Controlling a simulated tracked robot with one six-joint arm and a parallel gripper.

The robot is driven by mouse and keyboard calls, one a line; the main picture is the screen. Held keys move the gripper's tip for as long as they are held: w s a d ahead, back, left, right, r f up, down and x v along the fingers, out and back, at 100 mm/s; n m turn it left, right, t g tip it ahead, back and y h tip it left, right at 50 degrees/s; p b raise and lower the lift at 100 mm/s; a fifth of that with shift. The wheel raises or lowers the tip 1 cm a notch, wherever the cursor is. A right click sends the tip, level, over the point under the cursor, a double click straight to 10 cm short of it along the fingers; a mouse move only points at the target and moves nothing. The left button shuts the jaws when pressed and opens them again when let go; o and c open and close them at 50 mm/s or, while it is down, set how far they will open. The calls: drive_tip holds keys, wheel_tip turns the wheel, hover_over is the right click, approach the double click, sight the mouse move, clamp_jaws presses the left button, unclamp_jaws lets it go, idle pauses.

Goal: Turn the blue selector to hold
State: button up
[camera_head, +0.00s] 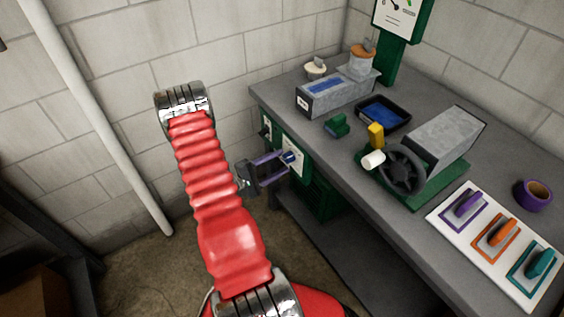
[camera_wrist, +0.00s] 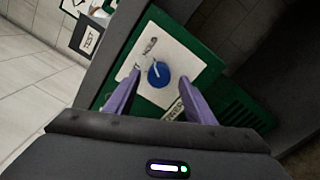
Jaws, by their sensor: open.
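The blue selector (camera_wrist: 159,74) is a round knob with a pale pointer line on a white plate (camera_wrist: 180,52), fixed to a green panel (camera_wrist: 205,62) on the bench front. Labels are printed around the knob, but most are too small or covered to read surely. In the head view the selector (camera_head: 289,157) shows at the tips of my gripper (camera_head: 277,168). My gripper also shows in the wrist view (camera_wrist: 157,88), open, with its purple fingers on either side of the knob. I cannot tell whether they touch it.
The grey bench (camera_head: 300,121) carries a crank machine (camera_head: 430,150), a black tray (camera_head: 383,112), a grey box (camera_head: 336,93) and a white board (camera_head: 483,262) with coloured handles. A second plate marked TEST (camera_wrist: 89,37) sits beside the panel. A white pipe (camera_head: 95,115) runs along the wall.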

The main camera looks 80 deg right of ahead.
drive_tip(key=v, duration=1.1)
drive_tip(key=shift+w+a, duration=0.25)
drive_tip(key=shift+a, duration=0.1)
